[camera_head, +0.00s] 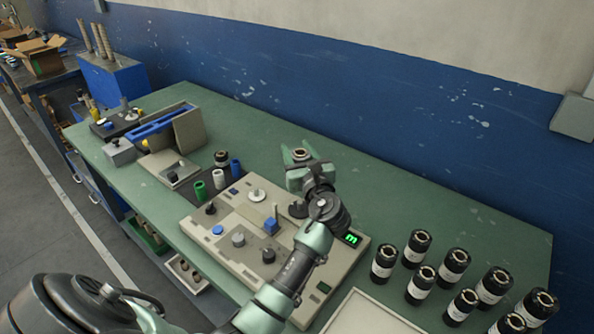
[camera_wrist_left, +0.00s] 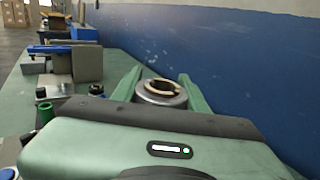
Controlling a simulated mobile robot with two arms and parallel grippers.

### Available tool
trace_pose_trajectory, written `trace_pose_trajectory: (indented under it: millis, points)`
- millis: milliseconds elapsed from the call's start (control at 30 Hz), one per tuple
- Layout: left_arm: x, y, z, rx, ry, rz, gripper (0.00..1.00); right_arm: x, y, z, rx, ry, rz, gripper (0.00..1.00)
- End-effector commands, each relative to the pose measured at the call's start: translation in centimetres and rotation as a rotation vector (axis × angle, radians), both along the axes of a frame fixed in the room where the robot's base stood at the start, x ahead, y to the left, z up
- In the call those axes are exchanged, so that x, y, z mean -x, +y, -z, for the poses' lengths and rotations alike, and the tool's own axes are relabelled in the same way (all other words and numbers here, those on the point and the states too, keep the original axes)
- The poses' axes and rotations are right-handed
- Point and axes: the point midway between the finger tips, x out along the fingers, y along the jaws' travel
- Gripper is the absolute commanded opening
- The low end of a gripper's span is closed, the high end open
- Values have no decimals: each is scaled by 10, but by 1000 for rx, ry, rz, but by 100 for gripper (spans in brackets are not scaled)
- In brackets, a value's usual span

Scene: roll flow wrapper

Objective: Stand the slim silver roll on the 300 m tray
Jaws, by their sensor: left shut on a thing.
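My left gripper (camera_head: 303,163) is shut on a silver roll with a pale core. The roll (camera_head: 300,154) is upright between the two green fingers, near the back of the green table. In the left wrist view, the roll (camera_wrist_left: 161,91) shows its round top, and the gripper body hides its lower part. I cannot tell whether it touches the table. A pale tray (camera_head: 372,314) is partly in view at the bottom edge of the head view; no 300 m label is readable on it. My right gripper is not in view.
Several black rolls with white labels (camera_head: 384,262) stand at the right. A beige machine panel (camera_head: 205,226) with knobs lies under my left forearm. Green, white and blue cylinders (camera_head: 218,179) stand left of the gripper. The table's back right is clear; a blue wall runs behind.

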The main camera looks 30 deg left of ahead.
Motion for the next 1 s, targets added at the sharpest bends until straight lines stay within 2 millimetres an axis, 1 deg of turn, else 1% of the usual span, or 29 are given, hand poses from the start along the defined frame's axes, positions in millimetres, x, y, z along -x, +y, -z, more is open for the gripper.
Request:
trace_pose_trajectory:
  millis: [33, 100, 200, 367, 533, 667, 767, 867, 900, 967, 1000]
  points:
    - [0, 0, -15, 2, -6, 0, 0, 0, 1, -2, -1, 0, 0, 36]
    - [0, 0, -30, 1, -6, 1, 0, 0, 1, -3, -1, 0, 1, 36]
    - [0, 0, -45, 0, -4, 0, 0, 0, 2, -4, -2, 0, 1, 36]
    - [0, 0, -59, 0, -1, 0, 0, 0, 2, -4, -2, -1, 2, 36]
    - [1, -1, -60, 0, 1, 3, 0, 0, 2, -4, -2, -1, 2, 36]
    - [7, -9, -47, 1, 5, 42, 0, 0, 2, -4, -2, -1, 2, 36]
    - [20, -23, -26, 2, 8, 113, 0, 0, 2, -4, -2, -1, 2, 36]
    - [41, -44, -1, 2, 10, 214, 0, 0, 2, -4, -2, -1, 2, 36]
    - [51, -54, 8, 3, 10, 259, 0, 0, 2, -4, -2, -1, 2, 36]
    - [67, -70, 20, 3, 10, 327, 0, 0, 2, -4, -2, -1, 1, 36]
    - [78, -80, 27, 2, 10, 372, 0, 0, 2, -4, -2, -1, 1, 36]
